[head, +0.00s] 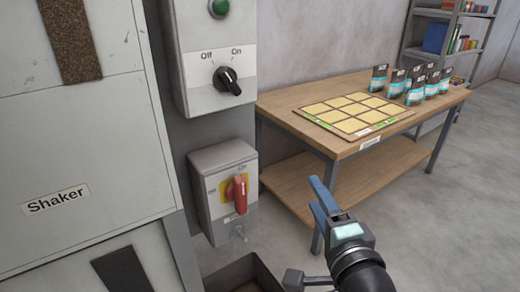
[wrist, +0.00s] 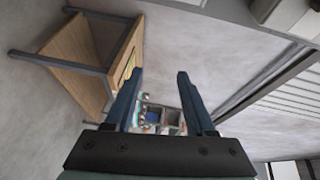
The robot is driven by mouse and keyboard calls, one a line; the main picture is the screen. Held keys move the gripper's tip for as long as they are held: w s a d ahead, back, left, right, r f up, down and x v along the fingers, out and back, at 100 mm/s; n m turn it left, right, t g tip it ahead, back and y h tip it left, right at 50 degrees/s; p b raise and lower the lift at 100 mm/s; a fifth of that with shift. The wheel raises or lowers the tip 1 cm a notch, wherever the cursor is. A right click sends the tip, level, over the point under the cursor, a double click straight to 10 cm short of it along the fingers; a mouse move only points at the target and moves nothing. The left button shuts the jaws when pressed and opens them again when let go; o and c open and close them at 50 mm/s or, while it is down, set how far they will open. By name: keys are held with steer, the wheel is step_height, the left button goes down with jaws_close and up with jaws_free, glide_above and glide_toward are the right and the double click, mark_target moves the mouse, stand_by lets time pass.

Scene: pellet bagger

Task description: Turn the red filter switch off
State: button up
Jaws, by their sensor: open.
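The red filter switch (head: 240,193) is a red rotary handle on a yellow plate, on a grey box at the lower middle of the head view. Its handle stands close to upright, tilted slightly. The small lettering around it is too small to read surely. My gripper (head: 318,188) is to the right of the switch, apart from it, in front of the wooden table. In the wrist view my gripper (wrist: 158,75) has its two blue fingers apart with nothing between them. The switch does not show in the wrist view.
A black knob (head: 228,80) marked Off and On sits above, with a green button (head: 219,7) over it. The Shaker cabinet (head: 70,150) stands at left. A wooden table (head: 290,98) with a yellow grid board (head: 352,112) and several pouches (head: 415,88) stands at right.

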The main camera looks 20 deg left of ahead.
steer(key=s+a+f+m+g+y+p, duration=0.1)
steer(key=s+m+g+y+p, duration=0.2)
steer(key=m+p, duration=0.4)
steer(key=m+g+y+p, duration=0.1)
steer(key=m+y+p, duration=0.2)
steer(key=m+p, duration=0.55)
glide_toward(243, 195)
steer(key=shift+n, duration=0.65)
steer(key=p+x, duration=0.2)
steer(key=x, duration=0.6)
steer(key=shift+w+a, duration=0.2)
jaws_close()
